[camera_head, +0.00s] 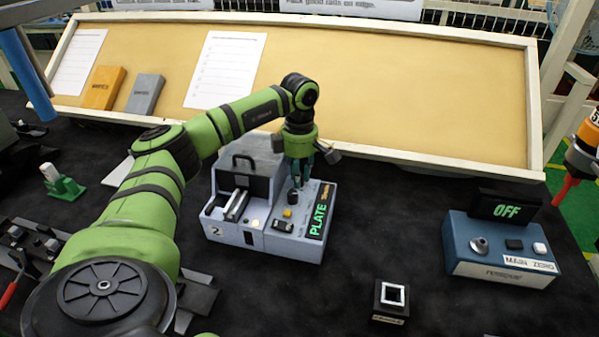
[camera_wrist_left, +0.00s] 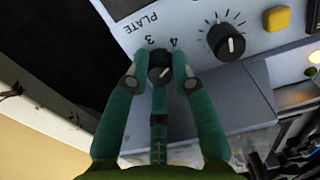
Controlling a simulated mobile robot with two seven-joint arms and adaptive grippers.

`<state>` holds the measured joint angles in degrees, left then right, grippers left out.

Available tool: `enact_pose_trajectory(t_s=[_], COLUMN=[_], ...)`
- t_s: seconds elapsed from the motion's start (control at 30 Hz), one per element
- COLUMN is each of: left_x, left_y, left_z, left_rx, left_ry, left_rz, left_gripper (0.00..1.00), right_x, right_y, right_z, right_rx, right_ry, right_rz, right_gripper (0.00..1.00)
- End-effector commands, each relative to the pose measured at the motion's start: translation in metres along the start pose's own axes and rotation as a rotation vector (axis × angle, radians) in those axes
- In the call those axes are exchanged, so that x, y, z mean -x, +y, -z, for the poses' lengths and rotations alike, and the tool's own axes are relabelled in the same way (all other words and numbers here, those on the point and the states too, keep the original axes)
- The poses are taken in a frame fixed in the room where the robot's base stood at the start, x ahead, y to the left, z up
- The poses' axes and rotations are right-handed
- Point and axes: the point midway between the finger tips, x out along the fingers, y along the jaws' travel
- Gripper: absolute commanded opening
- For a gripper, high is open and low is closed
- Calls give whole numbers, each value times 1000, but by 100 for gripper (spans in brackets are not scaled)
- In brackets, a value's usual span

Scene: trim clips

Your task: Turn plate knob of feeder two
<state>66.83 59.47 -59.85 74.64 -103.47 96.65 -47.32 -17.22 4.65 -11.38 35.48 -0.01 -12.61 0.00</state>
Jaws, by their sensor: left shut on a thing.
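Feeder two (camera_head: 232,234) is a grey box marked 2, with a green PLATE display (camera_head: 318,213) on its right side. My left gripper (camera_head: 300,179) reaches down onto the far end of its panel. In the left wrist view my left gripper (camera_wrist_left: 160,75) is closed around the black plate knob (camera_wrist_left: 160,62), beside the printed PLATE, 3 and 4. The knob's white pointer line shows between the fingers. A second black knob (camera_wrist_left: 226,42) with tick marks sits to its right, clear of the fingers. The plate knob is hidden by the gripper in the head view. My right gripper is out of view.
A blue main zero box (camera_head: 500,250) with an OFF display stands at the right. A small black block (camera_head: 390,300) with a white square lies in front. A tan board (camera_head: 390,85) rises behind the feeder. The dark table between the boxes is clear.

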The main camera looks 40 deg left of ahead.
Motion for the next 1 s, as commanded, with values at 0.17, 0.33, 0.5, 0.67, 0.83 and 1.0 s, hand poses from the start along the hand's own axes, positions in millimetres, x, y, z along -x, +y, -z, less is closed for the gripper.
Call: enact_pose_trajectory(t_s=[0.17, 0.33, 0.5, 0.67, 0.83, 1.0], left_x=[0, 0, 0, 0, 1, 17], left_y=[0, 0, 0, 0, 0, 1], left_z=[1, 1, 1, 1, 0, 0], left_rx=[15, 15, 14, 13, 13, 12], left_ry=[2, 3, 3, 2, 1, -2], left_rz=[0, 0, 0, 0, 0, -2], left_gripper=[0, 0, 35, 35, 35, 35], right_x=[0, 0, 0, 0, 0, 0], right_y=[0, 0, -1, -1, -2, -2], right_z=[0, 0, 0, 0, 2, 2], right_rx=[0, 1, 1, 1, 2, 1], right_ry=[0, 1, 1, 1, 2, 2], right_rz=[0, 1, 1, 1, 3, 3], right_gripper=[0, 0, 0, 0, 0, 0])
